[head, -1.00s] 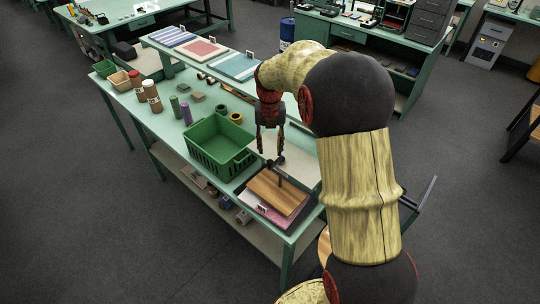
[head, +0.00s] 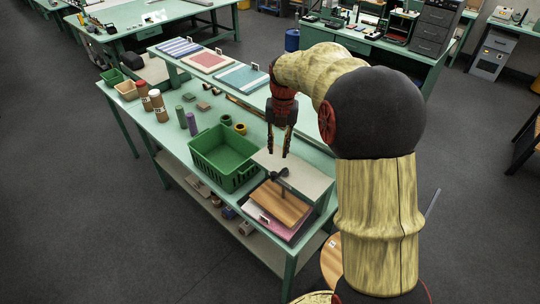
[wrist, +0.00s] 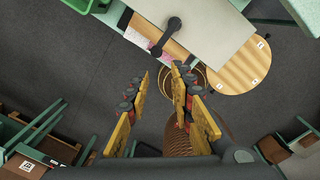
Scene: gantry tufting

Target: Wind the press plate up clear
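The press stands at the near right end of the green table. Its wooden press plate (head: 283,207) lies low over a pink and white stack (head: 268,226). A dark crank handle (head: 279,175) sits above the plate; it also shows in the wrist view (wrist: 172,27).
A green basket (head: 222,157) stands just left of the press. Bottles (head: 158,104), spools and small blocks stand farther left. A raised shelf (head: 208,61) with coloured samples runs along the back. A round wooden stool (head: 332,262) stands by the table's right end.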

